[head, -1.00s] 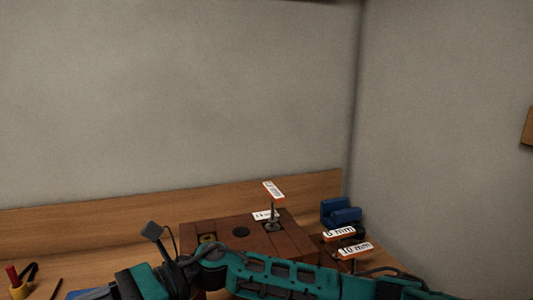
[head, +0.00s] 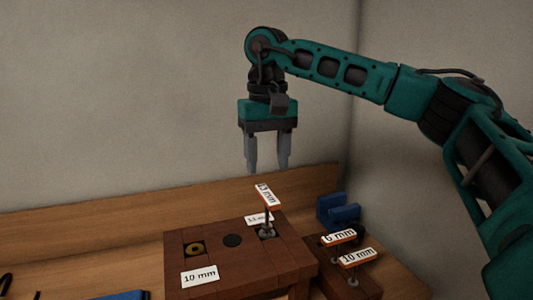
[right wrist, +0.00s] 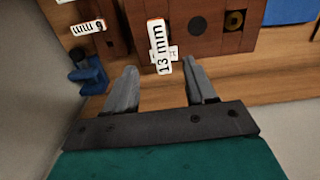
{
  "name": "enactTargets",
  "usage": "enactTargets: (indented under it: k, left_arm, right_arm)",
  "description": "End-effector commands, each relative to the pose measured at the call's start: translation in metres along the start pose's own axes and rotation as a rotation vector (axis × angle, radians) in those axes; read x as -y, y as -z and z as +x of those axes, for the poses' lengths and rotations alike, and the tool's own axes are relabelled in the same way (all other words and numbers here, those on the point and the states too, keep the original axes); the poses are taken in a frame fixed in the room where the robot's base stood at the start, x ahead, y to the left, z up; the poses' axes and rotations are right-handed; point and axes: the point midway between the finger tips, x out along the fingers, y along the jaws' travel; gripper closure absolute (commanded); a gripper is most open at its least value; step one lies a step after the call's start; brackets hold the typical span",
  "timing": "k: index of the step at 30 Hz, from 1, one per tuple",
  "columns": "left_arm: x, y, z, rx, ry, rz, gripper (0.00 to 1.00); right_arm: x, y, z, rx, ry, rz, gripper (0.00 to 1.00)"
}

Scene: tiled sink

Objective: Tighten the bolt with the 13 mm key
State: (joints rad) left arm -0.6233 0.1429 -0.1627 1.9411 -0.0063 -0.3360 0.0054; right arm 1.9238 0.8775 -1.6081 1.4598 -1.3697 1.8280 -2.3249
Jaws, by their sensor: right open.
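The 13 mm key (head: 268,196) stands upright on a bolt (head: 266,232) in the brown wooden block (head: 215,262), its orange-edged label handle on top. The bolt head is largely hidden under the key's foot. My right gripper (head: 268,170) points down, open and empty, above and apart from the key. In the right wrist view the 13 mm key (right wrist: 158,45) shows ahead of and between the open fingers (right wrist: 162,82), not touching them. My left gripper is not in view.
The 6 mm key (head: 338,237) and 10 mm key (head: 356,256) stand on a lower block at right. A blue holder (head: 338,211) is behind them. A 10 mm card (head: 200,275) marks the block's front. A wooden backboard (head: 120,222) runs along the wall.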

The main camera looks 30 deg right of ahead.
Motion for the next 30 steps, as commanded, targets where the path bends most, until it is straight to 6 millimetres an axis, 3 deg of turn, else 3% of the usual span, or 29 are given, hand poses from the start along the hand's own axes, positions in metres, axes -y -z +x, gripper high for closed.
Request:
enactTargets:
  k: [8,12,18,30]
  left_arm:
    - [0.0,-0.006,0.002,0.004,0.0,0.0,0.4]
    - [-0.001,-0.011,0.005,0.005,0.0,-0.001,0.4]
    - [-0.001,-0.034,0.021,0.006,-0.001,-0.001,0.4]
    - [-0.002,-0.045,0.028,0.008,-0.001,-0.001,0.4]
  right_arm:
    - [0.0,0.0,0.015,0.001,-0.002,-0.001,0.45]
    - [0.0,0.0,0.03,0.002,-0.001,-0.001,0.45]
    - [0.0,0.0,0.058,0.0,-0.001,-0.001,0.45]
    - [0.001,0.0,0.089,0.001,0.002,-0.001,0.45]
